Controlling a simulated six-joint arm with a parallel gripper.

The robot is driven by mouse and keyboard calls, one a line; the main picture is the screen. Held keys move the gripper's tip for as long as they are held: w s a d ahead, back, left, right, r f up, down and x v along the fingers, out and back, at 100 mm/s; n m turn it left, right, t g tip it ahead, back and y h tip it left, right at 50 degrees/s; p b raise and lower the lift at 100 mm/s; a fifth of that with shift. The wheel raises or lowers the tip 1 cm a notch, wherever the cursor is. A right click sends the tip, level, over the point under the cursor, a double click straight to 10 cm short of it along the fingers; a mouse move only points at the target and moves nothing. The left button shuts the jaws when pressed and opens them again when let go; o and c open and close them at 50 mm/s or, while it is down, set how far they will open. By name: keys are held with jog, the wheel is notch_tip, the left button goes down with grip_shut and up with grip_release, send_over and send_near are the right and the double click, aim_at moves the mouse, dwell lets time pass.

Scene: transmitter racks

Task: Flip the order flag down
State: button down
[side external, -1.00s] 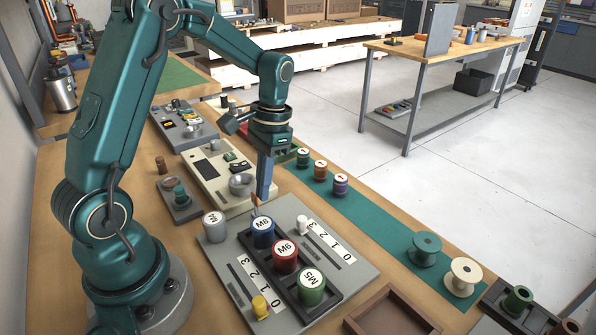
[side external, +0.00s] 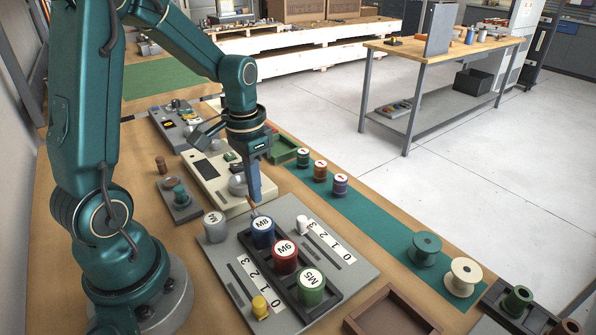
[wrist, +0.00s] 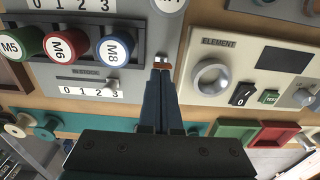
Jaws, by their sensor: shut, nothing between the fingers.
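My gripper (side external: 256,201) is shut and empty, pointing down at the far edge of the grey panel (side external: 340,255). In the side view, the fingertips are just behind the blue M8 spool (side external: 262,232).
Red M6 (side external: 285,257) and green M5 (side external: 311,287) spools stand in the panel's dark tray. A grey spool (side external: 215,227) and a white slider knob (side external: 302,224) flank M8. A cream instrument box (side external: 207,170) lies behind. A green mat (side external: 385,228) runs along the right.

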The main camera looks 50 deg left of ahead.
jog(key=shift+s+f, duration=0.2)
jog(key=shift+s, duration=1.1)
jog(key=shift+w, duration=0.15)
jog(key=shift+w+f, duration=0.3)
jog(key=shift+w, duration=0.35)
jog(key=shift+w+r, duration=0.35)
jog(key=shift+r, duration=0.2)
jog(key=s+r, duration=0.6)
jog(key=r, duration=0.3)
jog(key=shift+r, duration=0.2)
